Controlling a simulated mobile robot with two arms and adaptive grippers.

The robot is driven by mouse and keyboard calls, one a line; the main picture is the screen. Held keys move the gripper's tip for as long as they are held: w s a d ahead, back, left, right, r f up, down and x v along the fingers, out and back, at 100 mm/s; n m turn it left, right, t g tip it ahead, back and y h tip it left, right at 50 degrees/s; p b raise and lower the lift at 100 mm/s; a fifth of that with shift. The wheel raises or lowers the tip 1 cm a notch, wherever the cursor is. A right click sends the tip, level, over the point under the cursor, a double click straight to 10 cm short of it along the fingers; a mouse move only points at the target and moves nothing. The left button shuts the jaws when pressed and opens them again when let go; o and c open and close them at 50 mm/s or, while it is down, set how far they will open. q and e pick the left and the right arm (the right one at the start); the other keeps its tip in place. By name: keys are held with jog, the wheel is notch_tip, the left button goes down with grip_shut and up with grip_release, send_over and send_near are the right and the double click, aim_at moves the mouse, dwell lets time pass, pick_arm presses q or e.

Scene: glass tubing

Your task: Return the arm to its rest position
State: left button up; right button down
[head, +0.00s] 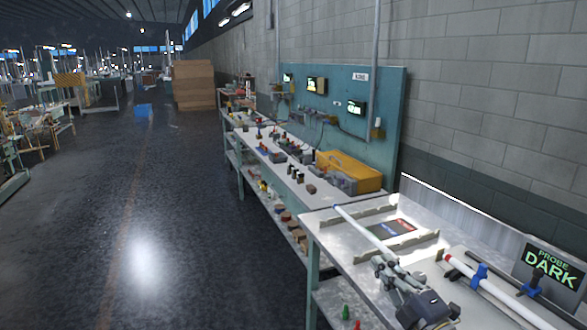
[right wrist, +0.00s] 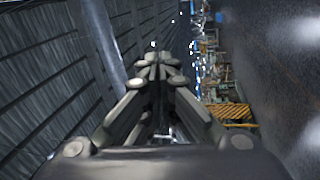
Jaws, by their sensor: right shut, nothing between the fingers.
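My right gripper (head: 384,268) shows at the lower right of the head view, in front of the near bench. Its fingers are shut and empty; in the right wrist view the fingertips (right wrist: 155,62) meet, with the far hall beyond them. A pale glass tube (head: 362,228) lies across supports on the bench, and the gripper hides its near end. Whether the gripper touches this tube cannot be told from the head view. A second pale tube (head: 497,294) with a red end lies to the right, at blue clamps (head: 479,273). My left gripper is not in view.
A dark screen (head: 551,271) reading "PROBE DARK" stands at the right of the near bench (head: 330,222). A yellow bin (head: 349,171) stands on the bench behind. A block wall (head: 480,90) runs along the right. The floor (head: 130,220) at left is clear.

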jog(key=s+d+f+m+g+h, duration=0.5)
jog(key=s+d+f+m+h, duration=0.5)
jog(key=s+f+m+h, duration=0.6)
jog(key=s+a+f+m+g+y, duration=0.2)
jog(key=s+a+f+g+y, duration=0.25)
jog(key=s, duration=0.55)
jog(key=s+a+f+m+g+y, duration=0.1)
jog(key=s+a+f+g+y, duration=0.4)
jog(key=s, duration=0.5)
notch_tip(320, 180, down, 28)
jog(key=s+g+h+b, duration=0.1)
jog(key=g+h+b, duration=0.1)
jog(key=g, duration=0.1)
jog(key=s+d+f+b, duration=0.1)
jog(key=s+d+f, duration=0.2)
jog(key=s+f, duration=1.4)
jog(key=shift+s+f+g, duration=0.35)
jog(key=shift+f, duration=0.55)
